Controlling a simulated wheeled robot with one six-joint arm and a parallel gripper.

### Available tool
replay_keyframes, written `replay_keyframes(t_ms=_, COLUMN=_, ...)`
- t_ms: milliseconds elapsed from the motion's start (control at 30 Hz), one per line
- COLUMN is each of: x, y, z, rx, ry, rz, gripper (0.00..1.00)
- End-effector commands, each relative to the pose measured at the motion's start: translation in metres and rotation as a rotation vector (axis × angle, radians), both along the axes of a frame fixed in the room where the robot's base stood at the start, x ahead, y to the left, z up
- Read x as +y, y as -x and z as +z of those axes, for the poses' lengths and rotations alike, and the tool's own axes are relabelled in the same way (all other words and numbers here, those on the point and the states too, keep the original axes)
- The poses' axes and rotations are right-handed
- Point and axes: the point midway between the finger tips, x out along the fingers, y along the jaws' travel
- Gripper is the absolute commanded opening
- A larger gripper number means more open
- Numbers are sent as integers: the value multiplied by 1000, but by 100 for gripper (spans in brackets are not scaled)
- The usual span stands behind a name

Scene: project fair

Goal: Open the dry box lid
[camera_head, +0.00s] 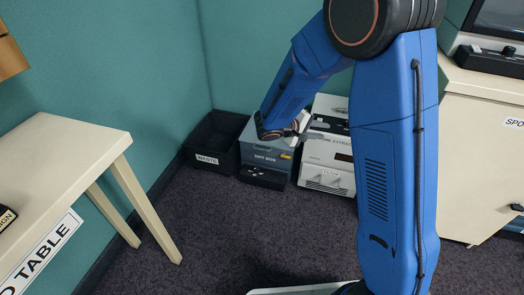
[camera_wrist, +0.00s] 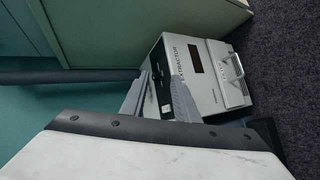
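The dry box (camera_head: 262,157) is a blue-grey box on the floor by the far wall, with its name on the front. Its lighter top (camera_head: 247,131) shows only in part beside my arm; I cannot make out how the lid stands. My gripper (camera_head: 318,129) is over the right part of the dry box, close to the fume extractor. In the wrist view, the two grey fingers of my gripper (camera_wrist: 158,104) are apart, with nothing visible held between them. The dry box is not clearly identifiable in the wrist view.
The white fume extractor (camera_head: 327,150) stands right of the dry box; it also shows in the wrist view (camera_wrist: 190,70). A black waste bin (camera_head: 207,161) stands to the left. A cream table (camera_head: 70,150) is at left, a cream cabinet (camera_head: 470,150) at right. Carpet in front is clear.

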Motion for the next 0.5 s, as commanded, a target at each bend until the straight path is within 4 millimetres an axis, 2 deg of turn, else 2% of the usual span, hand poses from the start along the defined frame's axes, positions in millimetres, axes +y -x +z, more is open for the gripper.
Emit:
replay_keyframes(t_ms=33, x=10, y=-10, z=-12, rx=-3, ry=24, rz=31, gripper=28)
replay_keyframes(t_ms=200, x=46, y=-43, z=-48, rx=-36, ry=87, rz=135, gripper=28)
replay_keyframes(t_ms=500, x=118, y=-86, z=-123, rx=-98, ry=161, rz=343, gripper=28)
